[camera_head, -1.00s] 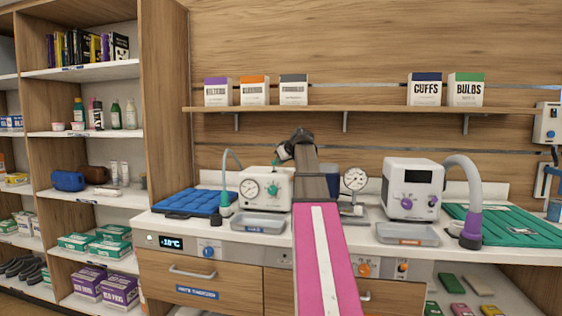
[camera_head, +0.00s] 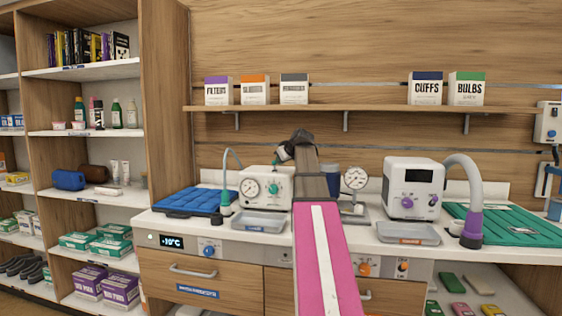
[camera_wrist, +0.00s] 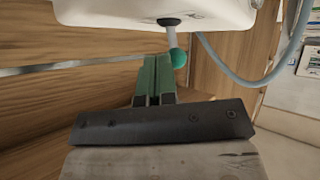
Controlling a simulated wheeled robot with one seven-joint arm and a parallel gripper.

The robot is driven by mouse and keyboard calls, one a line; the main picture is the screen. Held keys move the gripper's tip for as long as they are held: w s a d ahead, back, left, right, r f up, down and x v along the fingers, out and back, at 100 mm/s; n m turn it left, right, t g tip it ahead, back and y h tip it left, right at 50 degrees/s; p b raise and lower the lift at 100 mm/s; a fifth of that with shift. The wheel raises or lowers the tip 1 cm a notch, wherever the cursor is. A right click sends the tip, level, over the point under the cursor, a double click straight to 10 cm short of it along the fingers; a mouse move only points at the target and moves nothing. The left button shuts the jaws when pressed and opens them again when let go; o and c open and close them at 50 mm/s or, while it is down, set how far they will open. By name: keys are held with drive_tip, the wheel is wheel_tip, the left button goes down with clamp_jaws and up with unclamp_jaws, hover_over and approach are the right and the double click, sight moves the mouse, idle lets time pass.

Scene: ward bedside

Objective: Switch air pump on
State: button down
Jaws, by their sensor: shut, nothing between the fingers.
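A white pump box (camera_head: 254,177) with a round gauge and a teal knob (camera_head: 273,188) stands on the counter, left of my arm. It fits the air pump, though I cannot read a name on it. In the wrist view, the white casing (camera_wrist: 130,12) is at the top. A short lever with a teal ball tip (camera_wrist: 179,58) sticks out from it. My gripper (camera_wrist: 157,62) has green fingers closed together and empty, just left of the ball. I cannot tell whether they touch it. My arm hides the box's right side in the head view.
A second white unit (camera_head: 412,188) with a dark display and purple knob stands at right, beside a thick grey hose (camera_head: 465,185). Metal trays (camera_head: 260,222) lie in front of both units. A pressure gauge (camera_head: 355,179) stands right of my arm. A shelf (camera_head: 370,109) runs above.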

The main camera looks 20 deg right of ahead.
drive_tip(key=shift+r, duration=0.8)
drive_tip(key=shift+d, duration=0.1)
